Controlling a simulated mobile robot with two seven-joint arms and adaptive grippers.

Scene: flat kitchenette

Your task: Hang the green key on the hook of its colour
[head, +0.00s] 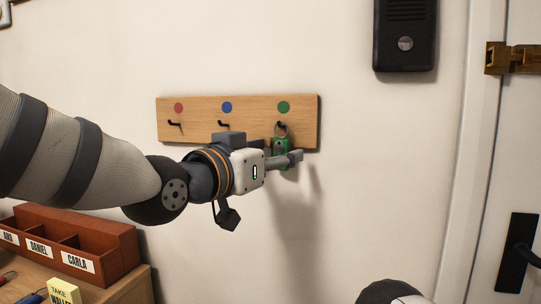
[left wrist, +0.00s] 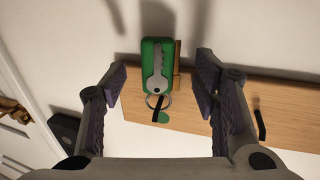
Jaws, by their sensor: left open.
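The wooden hook board (head: 200,132) is on the wall, with red, blue and green dots above three dark hooks. The green key (head: 281,148) hangs by its ring at the hook (head: 281,125) under the green dot (head: 284,107). In the left wrist view the green key (left wrist: 149,55), a silver key on a green tag, has its ring (left wrist: 158,101) at the hook; the ring looks threaded over it. My left gripper (head: 287,159) is open around the tag, partly hiding it. In the wrist view both fingers stand apart from the tag. My right gripper is not visible.
A reddish-brown tray (head: 110,235) with name labels stands on a wooden top at lower left, beside a yellow note block (head: 63,291). A black intercom (head: 405,35) is on the wall at upper right, left of a white door (head: 515,150). The red and blue hooks are empty.

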